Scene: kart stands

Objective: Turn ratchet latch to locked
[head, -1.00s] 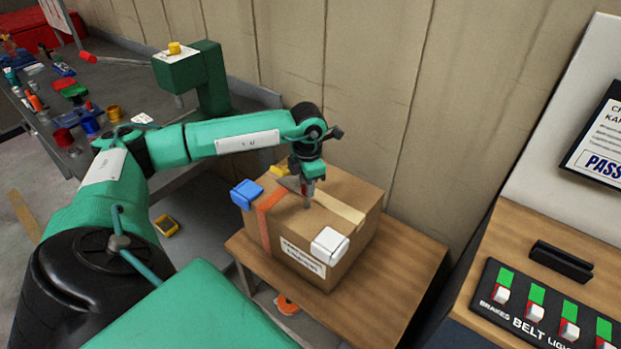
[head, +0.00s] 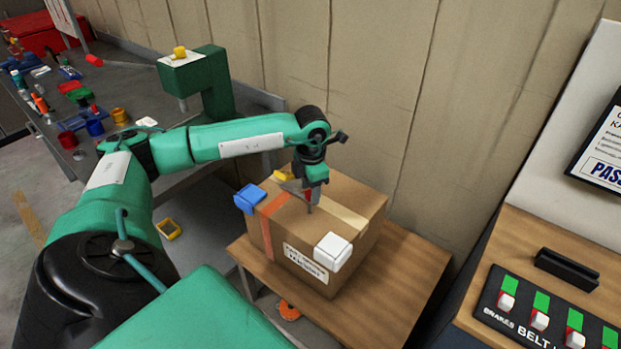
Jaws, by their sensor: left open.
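A cardboard box (head: 287,228) stands on a small wooden table, with an orange strap (head: 266,232) over its top and down its front. A grey piece with a yellow end (head: 283,176) shows at the strap on top of the box; it looks like the ratchet latch, but its setting cannot be told. My left gripper (head: 309,207) points down, open, over the box top just right of this piece. Whether it touches the latch or the box is unclear. My gripper and wrist hide part of this area. My right gripper is not in view.
A blue corner piece (head: 249,198) and a white one (head: 332,251) sit on the box's edges. The wooden table (head: 404,268) is bare to its right. A switch panel (head: 533,322) stands at right. A grey bench (head: 118,75) with small parts is at back left.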

